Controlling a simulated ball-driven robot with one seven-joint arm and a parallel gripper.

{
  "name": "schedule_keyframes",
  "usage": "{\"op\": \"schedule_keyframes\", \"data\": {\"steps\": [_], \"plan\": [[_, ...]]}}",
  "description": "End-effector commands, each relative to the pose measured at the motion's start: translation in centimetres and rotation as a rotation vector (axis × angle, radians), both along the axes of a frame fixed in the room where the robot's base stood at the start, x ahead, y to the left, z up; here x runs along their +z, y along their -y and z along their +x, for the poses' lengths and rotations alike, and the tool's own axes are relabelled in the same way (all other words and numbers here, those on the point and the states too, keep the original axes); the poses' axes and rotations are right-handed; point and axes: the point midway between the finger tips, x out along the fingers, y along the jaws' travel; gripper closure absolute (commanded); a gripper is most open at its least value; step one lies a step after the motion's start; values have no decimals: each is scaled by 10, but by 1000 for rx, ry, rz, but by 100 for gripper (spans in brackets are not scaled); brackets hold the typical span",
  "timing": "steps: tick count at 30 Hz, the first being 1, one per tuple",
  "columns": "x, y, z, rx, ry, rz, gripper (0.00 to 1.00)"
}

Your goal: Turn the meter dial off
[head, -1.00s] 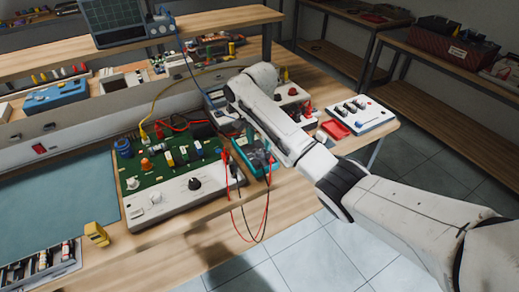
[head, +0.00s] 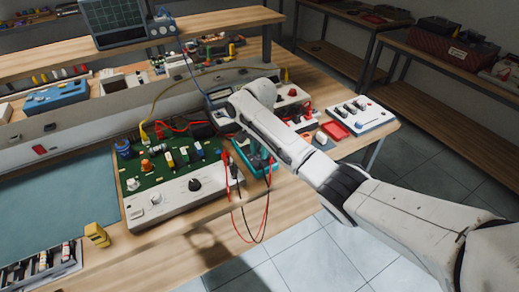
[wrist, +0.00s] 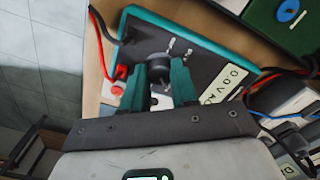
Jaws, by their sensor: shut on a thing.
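The meter (wrist: 205,75) is a teal box with a dark face and a white lettered strip, lying face up on the bench. In the head view the meter (head: 240,153) shows beside the green circuit board, partly hidden by my arm. Its round dark dial (wrist: 158,60) sits between the two teal fingers of my gripper (wrist: 160,78), which is shut on it. White marks show on the face just beyond the dial. The fingers hide part of the dial, so I cannot tell its setting. In the head view my arm mostly hides the gripper.
The green circuit board (head: 165,165) with a white knob panel stands left of the meter. Red and black leads (head: 262,215) hang over the bench's front edge. A red tray (head: 335,130) and a white switch box (head: 362,117) are at the right.

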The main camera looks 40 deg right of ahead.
Motion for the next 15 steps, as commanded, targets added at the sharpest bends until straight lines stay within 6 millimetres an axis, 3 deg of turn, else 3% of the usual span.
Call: {"op": "schedule_keyframes", "data": {"steps": [6,15], "plan": [[0,0,0,0,0,0,100],[1,0,0,29,-2,-1,100]]}}
